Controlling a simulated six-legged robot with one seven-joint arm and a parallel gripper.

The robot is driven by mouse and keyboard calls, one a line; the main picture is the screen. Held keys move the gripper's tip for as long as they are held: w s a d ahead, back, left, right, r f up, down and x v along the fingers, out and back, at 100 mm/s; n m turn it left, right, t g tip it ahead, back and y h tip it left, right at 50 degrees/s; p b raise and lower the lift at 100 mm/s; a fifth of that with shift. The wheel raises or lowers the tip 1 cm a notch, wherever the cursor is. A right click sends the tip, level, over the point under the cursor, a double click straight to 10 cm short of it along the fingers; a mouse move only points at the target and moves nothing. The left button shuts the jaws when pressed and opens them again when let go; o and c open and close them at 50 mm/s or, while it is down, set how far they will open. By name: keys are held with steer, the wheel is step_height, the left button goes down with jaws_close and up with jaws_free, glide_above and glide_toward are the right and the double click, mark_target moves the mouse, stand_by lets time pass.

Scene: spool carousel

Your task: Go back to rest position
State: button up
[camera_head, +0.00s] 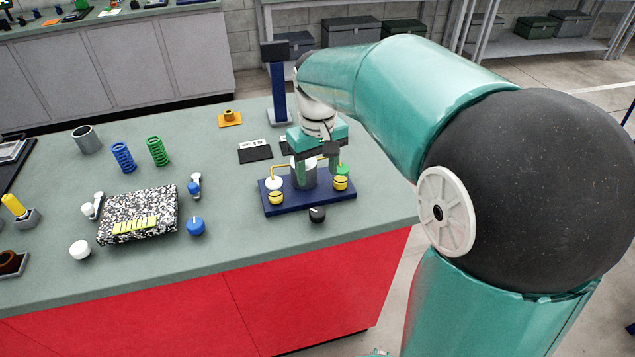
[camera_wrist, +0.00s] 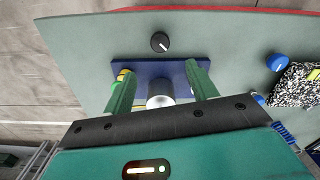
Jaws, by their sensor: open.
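My gripper (camera_head: 317,163) is over the spool carousel at the right part of the table. The carousel has a dark blue base (camera_head: 310,206), a grey central cylinder (camera_head: 304,174) and yellow arms. Yellow spools (camera_head: 275,197), a white one and a green one show around it. In the wrist view the two green fingers (camera_wrist: 160,92) stand apart on either side of the grey cylinder (camera_wrist: 160,100), over the blue base (camera_wrist: 158,70). I see nothing held between them. Whether the fingers touch the cylinder I cannot tell.
A black knob (camera_head: 317,214) sits in front of the base. To the left are a speckled block (camera_head: 140,214), a blue knob (camera_head: 196,225), blue and green springs (camera_head: 158,151) and a grey cup (camera_head: 87,139). A blue post (camera_head: 278,95) stands behind. The front middle of the table (camera_head: 250,243) is clear.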

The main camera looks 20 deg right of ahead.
steer(key=shift+r, duration=0.25)
steer(key=s+r+m+t, duration=0.2)
steer(key=s+t, duration=0.3)
steer(key=s, duration=1.4)
steer(key=shift+r+t, duration=0.3)
steer(key=shift+r, duration=0.2)
